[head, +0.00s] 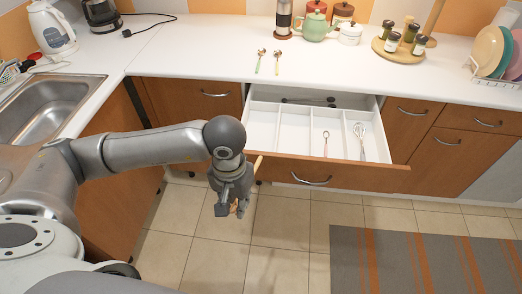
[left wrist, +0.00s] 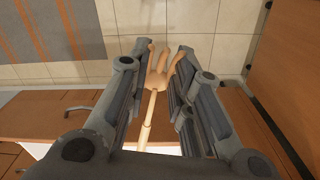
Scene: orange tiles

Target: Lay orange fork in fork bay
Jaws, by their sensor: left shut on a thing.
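My left gripper (head: 238,207) is shut on the orange fork, in front of the open drawer's left end. In the left wrist view the fork (left wrist: 158,68) lies between the fingers of my left gripper (left wrist: 158,75), tines toward the top and handle toward the drawer. In the head view the fork is mostly hidden by the gripper; a bit of handle (head: 258,163) shows. The drawer holds a white divided tray (head: 310,115). Its two left long bays look empty; no mark shows which is the fork bay. My right gripper is out of view.
A red-tipped utensil (head: 325,143) and a whisk (head: 360,138) lie in the right bays, dark utensils (head: 310,101) in the back bay. Two small spoons, green-handled (head: 260,60) and yellow-handled (head: 277,62), lie on the counter. The drawer front (head: 340,176) juts out over the floor.

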